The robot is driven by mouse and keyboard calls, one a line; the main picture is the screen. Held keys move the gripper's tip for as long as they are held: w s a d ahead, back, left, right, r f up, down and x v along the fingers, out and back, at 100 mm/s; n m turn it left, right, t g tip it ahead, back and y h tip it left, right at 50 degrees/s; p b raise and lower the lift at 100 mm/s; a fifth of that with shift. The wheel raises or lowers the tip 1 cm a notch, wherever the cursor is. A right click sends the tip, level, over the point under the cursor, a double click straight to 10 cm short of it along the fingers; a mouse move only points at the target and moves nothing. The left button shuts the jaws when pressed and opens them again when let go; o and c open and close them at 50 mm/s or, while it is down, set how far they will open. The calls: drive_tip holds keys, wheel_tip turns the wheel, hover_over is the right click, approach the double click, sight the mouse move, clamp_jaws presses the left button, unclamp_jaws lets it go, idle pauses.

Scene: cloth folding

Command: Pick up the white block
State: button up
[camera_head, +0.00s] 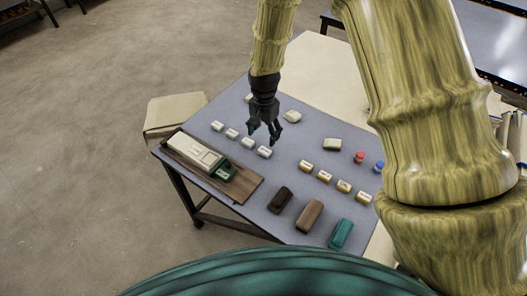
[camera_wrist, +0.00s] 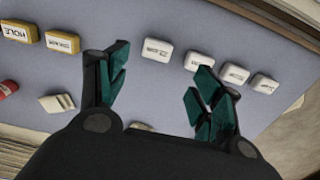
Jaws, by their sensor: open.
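Several small white blocks with dark labels stand in a row on the grey table (camera_head: 228,104). One white block (camera_head: 264,152) is at the near end of the row, just below my gripper (camera_head: 263,142) in the head view. In the wrist view a labelled white block (camera_wrist: 157,50) lies ahead, between the open fingers of my gripper (camera_wrist: 160,85) and apart from them. Plain whitish blocks (camera_head: 292,116) (camera_head: 332,145) lie farther right. Which white block the task means, I cannot tell. My gripper is open and empty, pointing down above the table.
A row of yellow-sided blocks (camera_head: 325,176) lies to the right. Dark, brown and green blocks (camera_head: 310,215) lie along the near edge. A pale device (camera_head: 201,156) rests on a wooden board (camera_head: 246,188) at left. Red (camera_head: 359,157) and blue (camera_head: 379,166) small items are at right.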

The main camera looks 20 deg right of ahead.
sight(265, 151)
wheel_tip(265, 151, down, 2)
drive_tip(key=shift+d+f, duration=0.1)
drive_tip(key=shift+s+f+p, duration=0.2)
drive_tip(key=shift+f+p, duration=0.25)
drive_tip(key=shift+f, duration=0.45)
drive_tip(key=shift+s+f+p, duration=0.1)
drive_tip(key=shift+f+p, duration=0.5)
drive_tip(key=shift+f, duration=1.5)
drive_tip(key=c, duration=0.9)
